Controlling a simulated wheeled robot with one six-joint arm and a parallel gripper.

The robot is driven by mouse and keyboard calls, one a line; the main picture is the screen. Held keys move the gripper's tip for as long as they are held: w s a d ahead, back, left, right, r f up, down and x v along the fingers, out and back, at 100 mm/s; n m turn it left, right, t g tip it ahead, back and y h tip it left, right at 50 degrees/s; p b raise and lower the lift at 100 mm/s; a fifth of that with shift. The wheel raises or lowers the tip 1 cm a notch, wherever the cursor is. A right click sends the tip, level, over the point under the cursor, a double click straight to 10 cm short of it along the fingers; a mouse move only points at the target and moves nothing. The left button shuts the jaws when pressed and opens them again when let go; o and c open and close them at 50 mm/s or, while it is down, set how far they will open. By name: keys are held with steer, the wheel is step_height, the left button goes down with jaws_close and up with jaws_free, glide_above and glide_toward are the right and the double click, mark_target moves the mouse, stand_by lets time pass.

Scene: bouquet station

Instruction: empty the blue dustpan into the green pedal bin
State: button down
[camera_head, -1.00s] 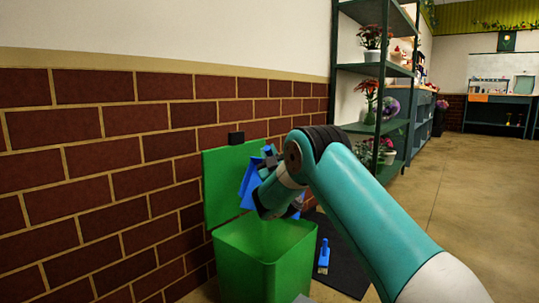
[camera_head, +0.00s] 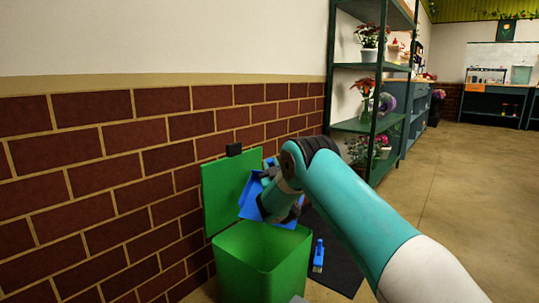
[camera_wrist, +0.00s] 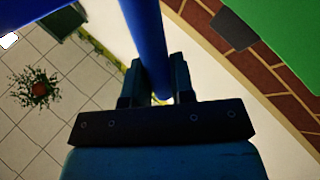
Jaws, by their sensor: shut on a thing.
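The green pedal bin (camera_head: 262,262) stands by the brick wall with its lid (camera_head: 224,192) swung up. The blue dustpan (camera_head: 252,204) is tilted above the bin opening, in front of the lid. My gripper (camera_wrist: 158,88) is shut on the dustpan's blue handle (camera_wrist: 147,40), which runs between its fingers in the wrist view. In the head view my wrist hides part of the pan. I cannot see whether anything lies in the pan or the bin.
A blue hand brush (camera_head: 318,256) lies on a dark mat (camera_head: 342,268) right of the bin. A green shelf (camera_head: 357,126) with potted flowers stands behind. The brick wall (camera_head: 100,200) is close on the left. The floor on the right is open.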

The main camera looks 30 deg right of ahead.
steer(key=shift+w+d+f+m+g+h+p, duration=0.15)
steer(key=shift+w+d+m+g+p, duration=0.4)
steer(key=shift+p, duration=1.6)
steer(key=shift+w+d+r+m+g+h+p, duration=0.25)
steer(key=shift+d+p, duration=0.45)
steer(key=shift+p, duration=1.4)
steer(key=p, duration=0.1)
steer(key=w+d+f+m+g+p, duration=0.1)
steer(key=p, duration=0.1)
steer(key=shift+d+f, duration=0.2)
steer(key=shift+d, duration=0.1)
steer(key=shift+m+g, duration=0.8)
steer(key=shift+g, duration=0.1)
steer(key=w+d+f, duration=0.1)
steer(key=w+d+f+b, duration=0.1)
steer(key=f, duration=0.1)
steer(key=shift+d, duration=0.25)
steer(key=shift+w+d+y, duration=0.15)
steer(key=shift+d+y, duration=0.15)
steer(key=shift+w+d+r+m+g+p, duration=0.25)
steer(key=shift+r+g, duration=0.1)
steer(key=shift+r, duration=0.1)
steer(key=shift+w+d+r+m+g+p, duration=0.15)
steer(key=shift+d+r+m+g+p, duration=0.1)
steer(key=shift+r+g, duration=0.15)
